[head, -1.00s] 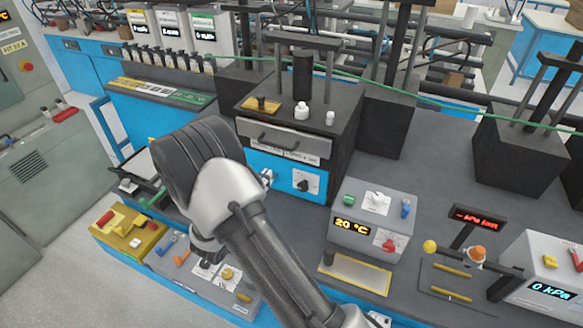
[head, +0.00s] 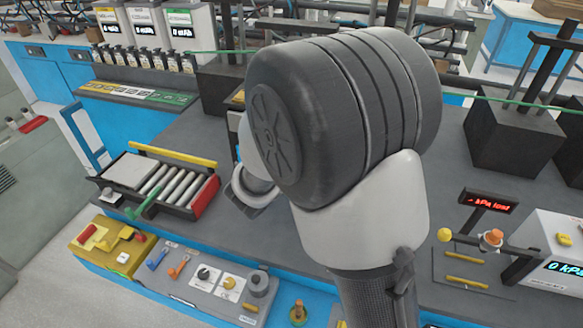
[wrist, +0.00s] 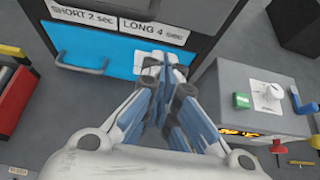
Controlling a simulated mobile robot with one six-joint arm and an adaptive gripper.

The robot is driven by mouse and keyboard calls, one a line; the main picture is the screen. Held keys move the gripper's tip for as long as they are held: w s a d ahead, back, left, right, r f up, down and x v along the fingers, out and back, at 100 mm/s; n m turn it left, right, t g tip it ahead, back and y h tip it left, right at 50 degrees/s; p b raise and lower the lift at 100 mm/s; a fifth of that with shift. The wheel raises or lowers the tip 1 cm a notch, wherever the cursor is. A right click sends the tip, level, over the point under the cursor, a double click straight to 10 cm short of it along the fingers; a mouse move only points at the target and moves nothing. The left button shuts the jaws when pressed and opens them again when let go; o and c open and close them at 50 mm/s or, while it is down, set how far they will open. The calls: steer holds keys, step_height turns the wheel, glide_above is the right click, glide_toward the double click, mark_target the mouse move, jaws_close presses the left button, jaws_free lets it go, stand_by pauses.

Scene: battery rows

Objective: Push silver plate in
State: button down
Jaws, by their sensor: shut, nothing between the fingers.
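A flat silver-grey plate (head: 130,170) lies at the left end of a roller tray (head: 172,207) in the head view, beside several metal rollers. My gripper (wrist: 168,72) is shut and empty in the wrist view. Its fingertips are in front of the blue front panel (wrist: 112,50) of a dark machine, beside a grey handle (wrist: 82,66). I cannot tell whether they touch the panel. In the head view my large arm joint hides the fingers and most of that machine. The plate cannot be made out in the wrist view.
A grey box with a green button (wrist: 242,100) stands right of my gripper. A yellow control box (head: 110,243) and a grey knob panel (head: 205,280) line the front edge. A kPa display box (head: 550,255) stands at the right. Grey bench surface shows between the machines.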

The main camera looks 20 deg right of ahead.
steer(key=r+b+x, duration=0.1)
steer(key=x, duration=0.8)
steer(key=shift+w+d+r, duration=0.35)
steer(key=shift+w+d, duration=0.05)
steer(key=shift+w+d+r, duration=0.1)
steer(key=shift+w+d, duration=0.65)
steer(key=shift+w, duration=0.25)
